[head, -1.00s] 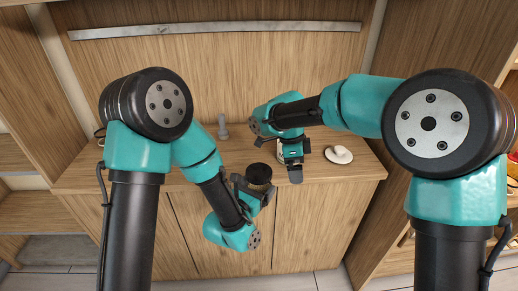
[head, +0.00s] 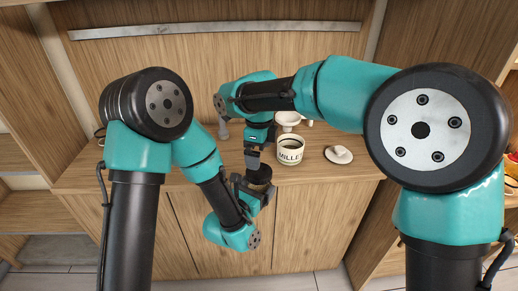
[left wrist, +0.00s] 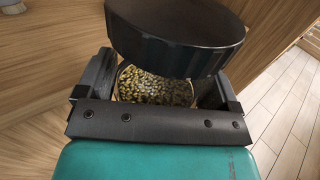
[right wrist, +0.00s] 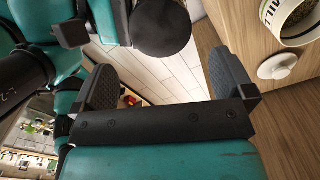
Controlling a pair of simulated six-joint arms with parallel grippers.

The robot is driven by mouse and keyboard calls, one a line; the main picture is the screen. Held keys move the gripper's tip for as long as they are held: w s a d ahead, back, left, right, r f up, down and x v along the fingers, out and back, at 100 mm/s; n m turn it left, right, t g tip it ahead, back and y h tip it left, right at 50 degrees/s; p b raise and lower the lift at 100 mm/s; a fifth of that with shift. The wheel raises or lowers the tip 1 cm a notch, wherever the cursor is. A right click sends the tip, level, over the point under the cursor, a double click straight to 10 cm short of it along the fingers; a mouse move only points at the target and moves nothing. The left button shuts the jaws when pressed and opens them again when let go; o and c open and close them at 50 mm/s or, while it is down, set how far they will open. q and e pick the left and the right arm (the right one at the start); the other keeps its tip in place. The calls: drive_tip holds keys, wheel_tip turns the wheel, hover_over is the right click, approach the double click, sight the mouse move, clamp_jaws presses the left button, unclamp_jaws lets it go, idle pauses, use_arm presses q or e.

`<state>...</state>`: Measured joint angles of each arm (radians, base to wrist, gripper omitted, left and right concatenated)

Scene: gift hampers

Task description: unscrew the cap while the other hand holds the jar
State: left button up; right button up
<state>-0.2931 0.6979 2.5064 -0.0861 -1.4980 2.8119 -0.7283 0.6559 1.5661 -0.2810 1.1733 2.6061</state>
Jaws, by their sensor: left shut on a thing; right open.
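The jar (left wrist: 155,88) is clear with golden grains inside and has a wide black cap (left wrist: 175,35). My left gripper (head: 248,186) is shut on the jar's body, one finger on each side, near the front edge of the cabinet top. The cap also shows in the head view (head: 261,175), partly hidden by my right gripper. My right gripper (head: 253,160) is open and empty beside the cap. In the right wrist view the cap (right wrist: 161,26) lies beyond the open fingers, not between them.
A white canister marked MILLET (head: 290,151) stands just right of my right gripper. A white lid with a knob (head: 339,155) lies farther right. Behind stand a white vessel (head: 288,119) and a small grey object (head: 223,131). The cabinet top's right end is clear.

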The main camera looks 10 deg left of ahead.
sight(259, 185)
wheel_tip(259, 185, down, 7)
drive_tip(key=shift+f, duration=0.2)
idle(0.3)
